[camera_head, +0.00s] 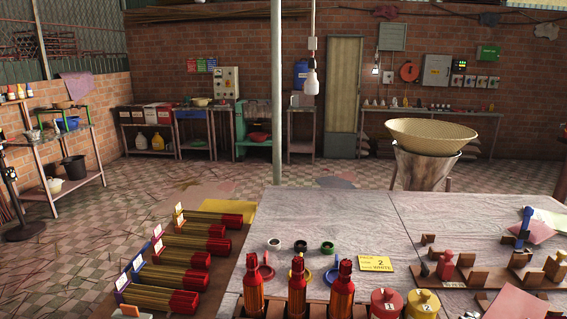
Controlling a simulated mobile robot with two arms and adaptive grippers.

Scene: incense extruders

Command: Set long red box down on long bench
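I cannot pick out a long red box for certain. A flat reddish piece (515,303) lies at the lower right of the near table, cut off by the frame edge, and I cannot tell whether it is a box or a sheet. A long bench (425,112) with many small items on it runs along the back wall at the right. Red boxes (157,114) stand on a shelf-table at the back left, too small to tell their shape. Neither of my grippers is in view.
Tiled floor at left is open.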

